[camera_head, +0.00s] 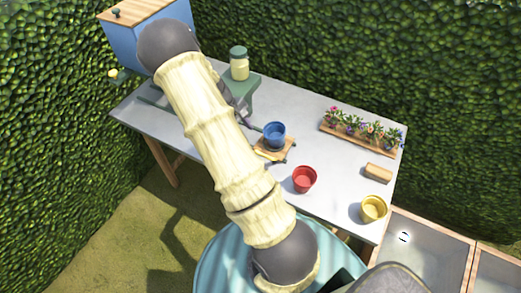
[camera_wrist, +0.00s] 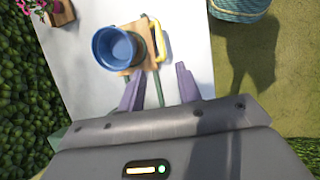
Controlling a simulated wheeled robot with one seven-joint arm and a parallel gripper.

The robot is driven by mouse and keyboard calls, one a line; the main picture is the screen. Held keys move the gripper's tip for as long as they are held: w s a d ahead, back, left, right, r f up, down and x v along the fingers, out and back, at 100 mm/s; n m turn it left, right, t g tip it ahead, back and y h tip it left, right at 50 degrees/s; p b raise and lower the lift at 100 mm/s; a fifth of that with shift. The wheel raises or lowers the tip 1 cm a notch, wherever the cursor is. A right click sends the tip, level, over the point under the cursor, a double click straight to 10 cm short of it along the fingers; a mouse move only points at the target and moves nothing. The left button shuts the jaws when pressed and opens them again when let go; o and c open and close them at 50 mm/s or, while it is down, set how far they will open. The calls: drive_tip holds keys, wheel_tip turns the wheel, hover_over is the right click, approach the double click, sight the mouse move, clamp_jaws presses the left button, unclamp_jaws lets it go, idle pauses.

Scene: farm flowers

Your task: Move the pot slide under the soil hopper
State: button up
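The pot slide (camera_head: 264,155) is a small wooden platform with a blue pot (camera_head: 274,132) on it, right of my arm on the table. In the wrist view the slide (camera_wrist: 136,84) carries the blue pot (camera_wrist: 115,46), with a yellow handle (camera_wrist: 161,40) at its side. A blue box with a wooden lid (camera_head: 129,42), likely the soil hopper, stands at the table's far left, partly behind my arm. My gripper (camera_wrist: 158,86) is open and empty, its fingers pointing toward the slide's near side. In the head view my arm mostly hides it.
A red pot (camera_head: 304,180) and a yellow pot (camera_head: 373,209) stand on the table (camera_head: 335,185) to the right. A flower planter (camera_head: 358,138) and a tan block (camera_head: 377,172) are near the right edge. A jar (camera_head: 239,64) stands on a green stand (camera_head: 243,90) at the back.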

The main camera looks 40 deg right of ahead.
sight(263, 154)
drive_tip(key=p+x, duration=0.3)
drive_tip(key=x, duration=1)
drive_tip(key=shift+f, duration=0.2)
clamp_jaws()
